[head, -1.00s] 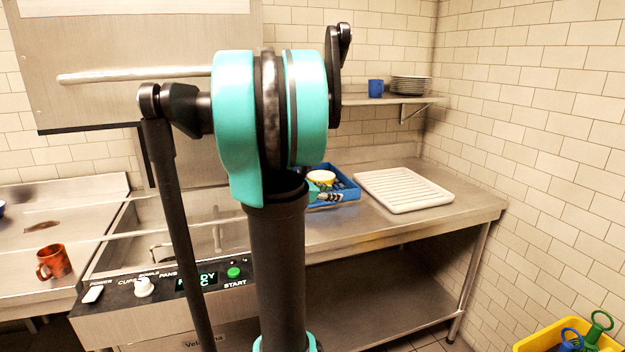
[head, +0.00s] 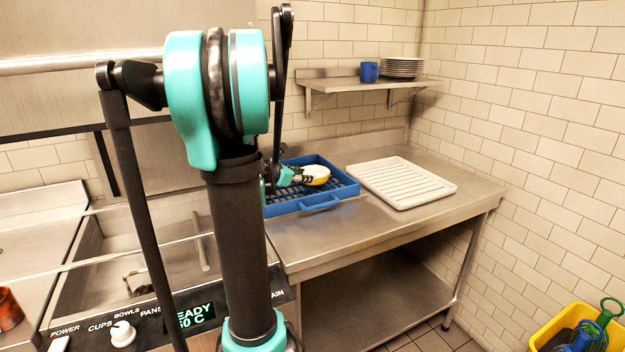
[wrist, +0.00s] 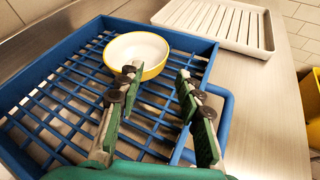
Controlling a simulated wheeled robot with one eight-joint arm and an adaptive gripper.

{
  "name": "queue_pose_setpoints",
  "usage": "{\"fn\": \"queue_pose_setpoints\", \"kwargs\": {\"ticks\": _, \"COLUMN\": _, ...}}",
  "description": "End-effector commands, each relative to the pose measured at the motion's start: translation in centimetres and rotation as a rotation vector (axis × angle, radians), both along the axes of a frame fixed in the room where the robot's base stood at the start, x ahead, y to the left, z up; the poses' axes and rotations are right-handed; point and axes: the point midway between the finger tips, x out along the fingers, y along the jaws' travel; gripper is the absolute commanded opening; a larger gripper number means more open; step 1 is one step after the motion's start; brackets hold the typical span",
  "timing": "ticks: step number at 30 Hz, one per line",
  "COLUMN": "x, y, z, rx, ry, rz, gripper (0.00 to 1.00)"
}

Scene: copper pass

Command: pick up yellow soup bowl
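The yellow soup bowl (wrist: 137,53), white inside and yellow outside, sits upright in the blue rack (wrist: 28,88). In the head view the bowl (head: 317,176) shows just right of my gripper, in the same rack (head: 346,190). My gripper (wrist: 157,76) is open and empty. Its two fingers point toward the bowl in the wrist view, with the left fingertip close to the bowl's near rim. I cannot tell whether it touches. In the head view my gripper (head: 297,175) is partly hidden behind my arm.
A white ribbed drainboard (head: 401,182) lies right of the rack on the steel counter (head: 335,238). A shelf (head: 352,86) above holds a blue mug (head: 369,72) and stacked plates (head: 402,67). An orange mug (head: 9,309) stands at left. A yellow bin (head: 548,337) is at lower right.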

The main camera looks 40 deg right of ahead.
Motion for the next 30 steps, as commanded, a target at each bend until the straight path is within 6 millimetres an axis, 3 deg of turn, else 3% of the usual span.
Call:
{"fn": "queue_pose_setpoints", "kwargs": {"ticks": 9, "x": 0.7, "y": -5.3, "z": -2.2, "rx": 0.000, "ry": 0.000, "rz": -0.002, "gripper": 0.36}}
{"fn": "queue_pose_setpoints", "kwargs": {"ticks": 20, "x": 0.8, "y": -7.5, "z": -3.0, "rx": 0.000, "ry": -0.001, "rz": -0.001, "gripper": 0.36}}
{"fn": "queue_pose_setpoints", "kwargs": {"ticks": 30, "x": 1.0, "y": -11.4, "z": -4.6, "rx": 0.000, "ry": 0.000, "rz": -0.001, "gripper": 0.36}}
